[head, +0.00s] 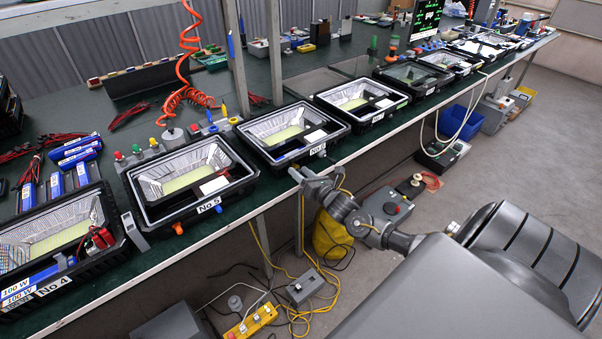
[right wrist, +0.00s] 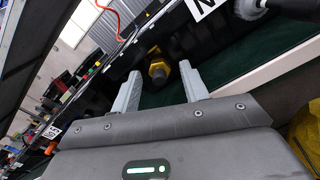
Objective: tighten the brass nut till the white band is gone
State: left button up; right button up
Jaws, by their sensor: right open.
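The brass nut (right wrist: 157,70) shows in the right wrist view on a dark fitting at the front of a black floodlight housing. I cannot make out a white band on it. My right gripper (head: 298,174) is at the bench's front edge, just below a housing (head: 292,135) in the head view. In the right wrist view its two grey fingers (right wrist: 158,84) are apart and empty, with the nut appearing between and beyond their tips. I cannot tell whether they touch it. My left gripper is not in view.
Housing No 5 (head: 190,182) and housing No 4 (head: 55,240) stand to the left, another housing (head: 360,100) to the right. A pale ribbed round part (right wrist: 248,8) sits near the right finger. Cables and a yellow power strip (head: 252,322) lie on the floor.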

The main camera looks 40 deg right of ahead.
jog(key=shift+w, duration=0.1)
grip_shut()
dwell(0.3)
